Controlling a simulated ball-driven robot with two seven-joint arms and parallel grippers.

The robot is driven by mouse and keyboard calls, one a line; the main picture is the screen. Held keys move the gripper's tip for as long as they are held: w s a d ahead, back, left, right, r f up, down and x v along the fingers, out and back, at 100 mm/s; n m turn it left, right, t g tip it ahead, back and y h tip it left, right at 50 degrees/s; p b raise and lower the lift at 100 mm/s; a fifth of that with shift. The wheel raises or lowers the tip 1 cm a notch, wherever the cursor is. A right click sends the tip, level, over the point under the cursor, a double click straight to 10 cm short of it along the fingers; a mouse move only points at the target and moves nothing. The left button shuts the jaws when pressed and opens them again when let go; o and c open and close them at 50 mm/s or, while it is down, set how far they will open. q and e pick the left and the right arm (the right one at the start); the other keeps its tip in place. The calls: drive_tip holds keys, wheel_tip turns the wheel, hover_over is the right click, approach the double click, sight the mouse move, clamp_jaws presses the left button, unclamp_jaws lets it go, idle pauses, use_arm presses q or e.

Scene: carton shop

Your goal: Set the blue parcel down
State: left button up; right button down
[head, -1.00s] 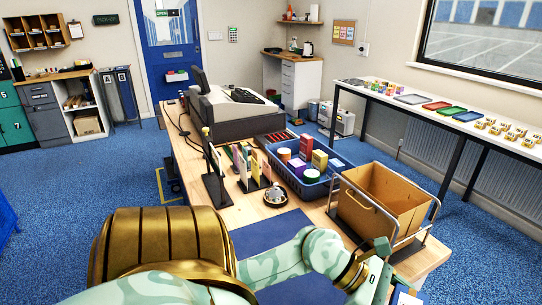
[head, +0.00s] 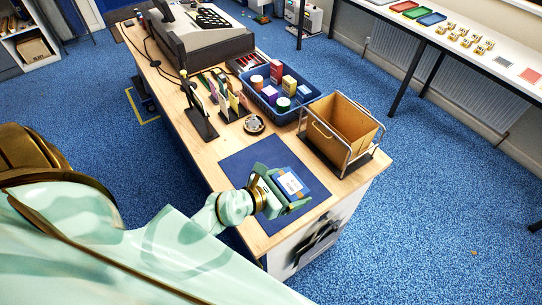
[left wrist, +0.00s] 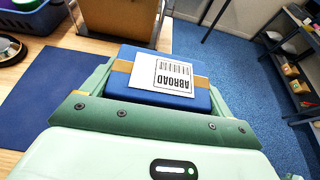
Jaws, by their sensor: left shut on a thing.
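My left gripper (head: 284,190) is shut on the blue parcel (head: 297,194), a small box with a tan band and a white label. In the left wrist view the parcel (left wrist: 133,90) sits between the two green fingers, and its label reads ABROAD. The parcel is over the right part of the dark blue mat (head: 239,167) on the wooden counter. I cannot tell whether it touches the mat. My right gripper is not in view.
An open carton (head: 344,130) in a metal-railed frame stands just beyond the mat. A blue crate (head: 292,115) of goods, a bell (head: 254,124) and a card rack (head: 204,128) stand farther back. The mat's left part is bare. The counter's front edge is near.

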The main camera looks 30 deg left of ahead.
use_arm(q)
drive_tip(key=shift+r, duration=0.15)
drive_tip(key=w+a+f+b, duration=0.2)
drive_tip(key=a+f+b, duration=0.1)
drive_tip(key=w+a+f+b, duration=0.6)
drive_tip(key=a, duration=0.1)
drive_tip(key=shift+f+b, duration=0.25)
drive_tip(key=shift+b, duration=0.15)
drive_tip(key=f+b, duration=0.3)
drive_tip(key=shift+w+a+f, duration=0.25)
drive_tip(key=shift+a+f, duration=0.05)
drive_tip(key=shift+a, duration=0.05)
drive_tip(key=shift+f, duration=0.15)
drive_tip(key=o, duration=0.9)
